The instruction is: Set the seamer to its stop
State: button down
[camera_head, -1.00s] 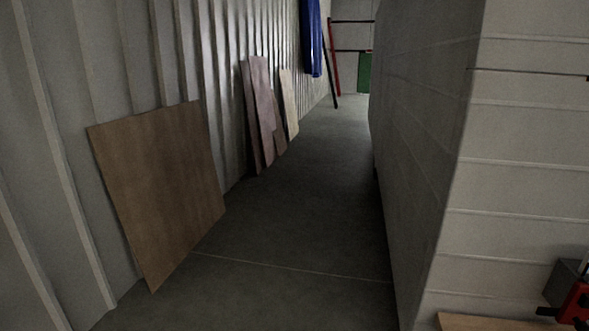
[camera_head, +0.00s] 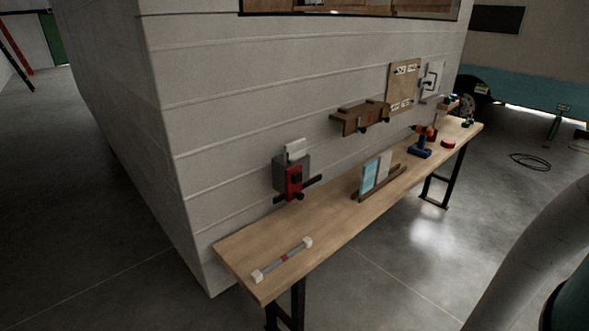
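No part is labelled as the seamer, and I cannot tell for certain which thing it is. A grey and red device (camera_head: 292,181) with a black bar across its front stands at the camper wall, above the near part of the bench. A brown device (camera_head: 360,118) with dark knobs is on the wall further right. A rod with white ends and a red band (camera_head: 284,259) lies on the near end of the bench. My gripper is out of view.
A long wooden bench (camera_head: 330,224) on black legs runs along the pale panelled wall (camera_head: 215,120). An upright blue and white panel holder (camera_head: 375,175), a blue tool (camera_head: 420,149) and a red round item (camera_head: 448,143) stand on it.

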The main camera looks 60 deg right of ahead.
aim_at(293, 191)
jog(key=l+z, duration=0.1)
jog(key=z, duration=0.25)
jog(key=i+l+z, duration=0.1)
jog(key=z, duration=0.25)
jog(key=i+z, duration=0.15)
jog(key=z, duration=0.2)
